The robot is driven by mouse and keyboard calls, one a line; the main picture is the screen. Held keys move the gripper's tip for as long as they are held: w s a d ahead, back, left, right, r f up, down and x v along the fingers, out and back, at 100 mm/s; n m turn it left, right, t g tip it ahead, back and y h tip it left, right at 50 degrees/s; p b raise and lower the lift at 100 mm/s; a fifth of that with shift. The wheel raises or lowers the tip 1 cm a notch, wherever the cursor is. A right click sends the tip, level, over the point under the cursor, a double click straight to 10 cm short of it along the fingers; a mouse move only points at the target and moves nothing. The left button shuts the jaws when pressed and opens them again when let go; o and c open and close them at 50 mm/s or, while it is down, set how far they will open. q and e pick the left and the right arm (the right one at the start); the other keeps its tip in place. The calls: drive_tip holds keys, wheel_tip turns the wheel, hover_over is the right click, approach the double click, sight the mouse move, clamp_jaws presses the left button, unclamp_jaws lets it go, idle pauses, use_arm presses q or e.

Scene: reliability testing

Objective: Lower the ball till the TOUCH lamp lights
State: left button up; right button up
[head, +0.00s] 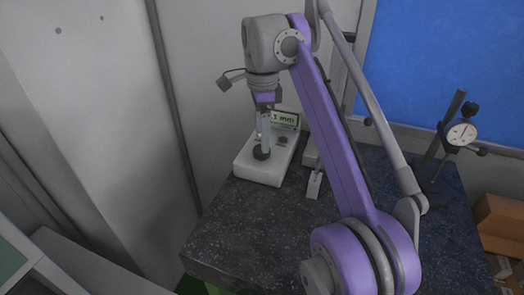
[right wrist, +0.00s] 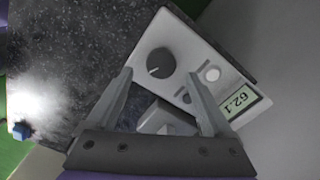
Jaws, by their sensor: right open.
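A white instrument (head: 258,172) stands at the back left of the dark speckled table, with a lit display (head: 286,118) partly hidden by my right arm. In the right wrist view the display (right wrist: 240,101) appears to read 62.1. A black round knob (right wrist: 160,63) sits on the instrument, with a pale round disc (right wrist: 212,74) beside it that may be the lamp; I see no clear glow. My right gripper (head: 264,138) points down over the knob; its fingers (right wrist: 159,74) are apart and empty. I cannot make out the ball. My left gripper is not in view.
A grey block (right wrist: 168,120) shows between the fingers in the right wrist view. A dial gauge (head: 461,134) on a stand is at the table's right, near cardboard boxes (head: 499,222). The table's front left (head: 250,235) is clear. A wall stands close behind the instrument.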

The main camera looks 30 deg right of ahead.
wheel_tip(320, 180, down, 4)
drive_tip(key=shift+w+f+b, duration=0.15)
drive_tip(key=shift+b, duration=0.25)
clamp_jaws()
idle(0.4)
